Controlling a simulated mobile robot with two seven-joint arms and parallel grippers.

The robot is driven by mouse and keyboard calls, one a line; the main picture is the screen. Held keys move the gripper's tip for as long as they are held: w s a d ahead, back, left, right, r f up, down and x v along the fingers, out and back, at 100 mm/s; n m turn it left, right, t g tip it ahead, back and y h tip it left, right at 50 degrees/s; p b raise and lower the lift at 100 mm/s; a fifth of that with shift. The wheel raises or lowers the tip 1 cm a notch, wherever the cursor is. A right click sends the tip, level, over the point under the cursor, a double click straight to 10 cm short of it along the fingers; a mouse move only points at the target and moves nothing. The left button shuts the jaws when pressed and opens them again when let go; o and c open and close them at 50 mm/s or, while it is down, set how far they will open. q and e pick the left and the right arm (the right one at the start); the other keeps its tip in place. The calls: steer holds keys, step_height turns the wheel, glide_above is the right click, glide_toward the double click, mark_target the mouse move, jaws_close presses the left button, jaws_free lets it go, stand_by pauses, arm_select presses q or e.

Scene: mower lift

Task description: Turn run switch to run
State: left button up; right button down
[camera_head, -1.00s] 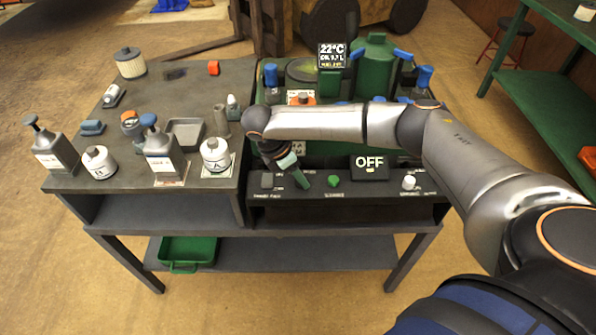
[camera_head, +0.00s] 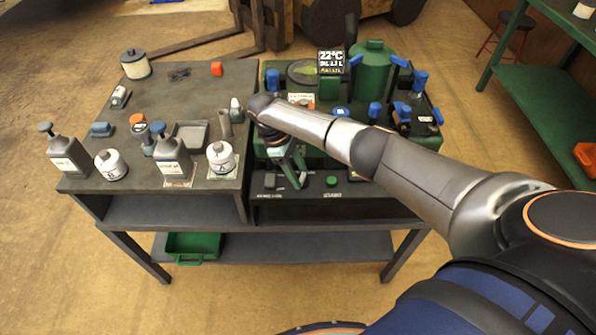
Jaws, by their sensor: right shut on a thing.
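The front control panel (camera_head: 315,203) is the dark face of the green machine on the right half of the bench. My right gripper (camera_head: 293,181) reaches down to the panel's left part, with its green fingers pointing at the panel. It is shut on the run switch there, which its fingers almost wholly hide, so I cannot read the switch's position. A green button (camera_head: 331,181) sits right of the gripper. The display that showed OFF is now almost wholly behind my right forearm. My left gripper is not in view.
Bottles and jars stand on the left half of the bench, including a pump bottle (camera_head: 171,160) and a white-lidded jar (camera_head: 221,158). A green tank (camera_head: 371,70) and blue handles stand behind my arm. A green tray (camera_head: 190,247) lies on the lower shelf.

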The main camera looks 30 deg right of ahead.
steer(key=shift+m+y, duration=0.4)
steer(key=shift+m, duration=0.5)
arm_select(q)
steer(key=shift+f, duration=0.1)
arm_select(e)
steer(key=shift+c, duration=1.6)
jaws_free()
steer(key=shift+r, duration=0.1)
